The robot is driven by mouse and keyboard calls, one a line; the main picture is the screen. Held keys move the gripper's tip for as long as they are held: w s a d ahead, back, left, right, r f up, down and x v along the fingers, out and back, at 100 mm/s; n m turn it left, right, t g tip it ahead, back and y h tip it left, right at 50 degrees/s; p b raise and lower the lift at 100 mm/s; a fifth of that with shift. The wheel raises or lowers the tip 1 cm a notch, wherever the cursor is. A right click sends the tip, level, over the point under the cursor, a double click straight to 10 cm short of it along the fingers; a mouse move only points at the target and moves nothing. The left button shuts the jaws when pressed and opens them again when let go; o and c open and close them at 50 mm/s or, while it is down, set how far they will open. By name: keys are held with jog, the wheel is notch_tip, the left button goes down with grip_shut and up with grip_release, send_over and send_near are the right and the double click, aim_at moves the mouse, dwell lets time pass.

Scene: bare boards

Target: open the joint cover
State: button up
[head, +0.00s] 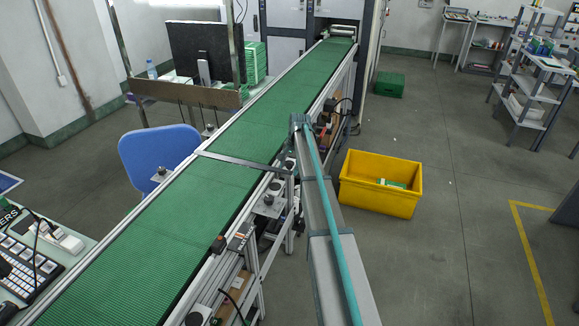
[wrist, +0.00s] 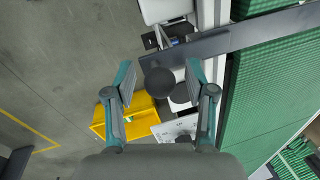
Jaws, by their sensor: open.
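My gripper (wrist: 159,75) shows in the wrist view with its two teal and grey fingers spread apart and nothing held between them. A dark round disc (wrist: 159,82) appears between the fingertips, near the end of a flat dark bar (wrist: 215,41). A second dark disc (wrist: 180,94) shows partly behind it. I cannot tell for sure which part is the joint cover, or whether the fingers touch anything. In the head view the bar (head: 240,161) lies across the green conveyor, and the gripper's fingers cannot be made out clearly.
The green conveyor (head: 150,215) runs diagonally to the back. A yellow bin (head: 380,198) stands on the floor to its right, with a green crate (head: 390,84) farther back. A blue chair (head: 155,150) is at left.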

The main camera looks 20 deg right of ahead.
grip_shut()
dwell(0.3)
